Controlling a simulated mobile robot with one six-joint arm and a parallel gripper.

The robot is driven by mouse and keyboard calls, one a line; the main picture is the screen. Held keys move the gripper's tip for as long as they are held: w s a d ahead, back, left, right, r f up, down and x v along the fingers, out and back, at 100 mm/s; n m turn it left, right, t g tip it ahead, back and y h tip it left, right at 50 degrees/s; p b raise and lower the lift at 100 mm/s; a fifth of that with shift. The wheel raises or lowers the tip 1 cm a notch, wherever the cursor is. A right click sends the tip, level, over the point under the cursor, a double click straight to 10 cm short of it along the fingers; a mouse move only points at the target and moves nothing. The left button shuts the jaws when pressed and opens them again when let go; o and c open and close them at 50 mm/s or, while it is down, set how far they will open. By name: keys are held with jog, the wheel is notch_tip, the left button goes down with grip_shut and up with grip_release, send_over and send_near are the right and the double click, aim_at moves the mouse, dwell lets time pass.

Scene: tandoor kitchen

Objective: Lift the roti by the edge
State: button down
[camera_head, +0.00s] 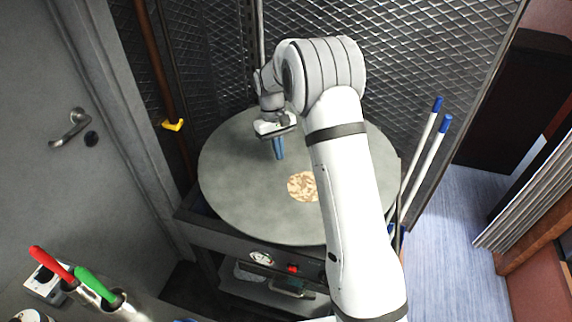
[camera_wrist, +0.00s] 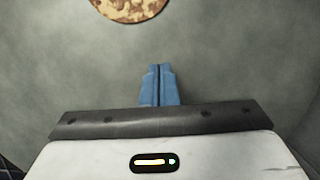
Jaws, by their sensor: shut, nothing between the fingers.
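The roti (camera_head: 303,186) is a round, flat, brown-speckled bread lying on the round grey plate (camera_head: 237,196). In the head view my arm hides part of its right side. The roti also shows at the top of the wrist view (camera_wrist: 130,5), cut off by the frame edge. My gripper (camera_head: 280,157) has blue fingers and points down over the plate, behind and to the left of the roti. In the wrist view the fingers (camera_wrist: 159,70) are together with nothing between them, apart from the roti. Their exact height above the plate cannot be told.
A mesh wall (camera_head: 400,60) stands behind the plate. Two blue-tipped white rods (camera_head: 425,150) rise at its right. A yellow valve handle (camera_head: 173,125) is at the left. Red and green handled tools (camera_head: 95,283) stand at front left. The plate's left side is bare.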

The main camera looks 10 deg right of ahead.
aim_at(288, 176)
jog(key=shift+x, duration=1.05)
jog(key=shift+s+d+f+p, duration=0.1)
jog(key=shift+s+d+p, duration=0.15)
jog(key=shift+s, duration=0.4)
jog(key=shift+s+d+p, duration=0.1)
jog(key=shift+s+d, duration=0.1)
jog(key=shift+s, duration=0.45)
jog(key=shift+s+d+f+p, duration=0.1)
jog(key=shift+s+d+p, duration=0.15)
jog(key=shift+s, duration=0.4)
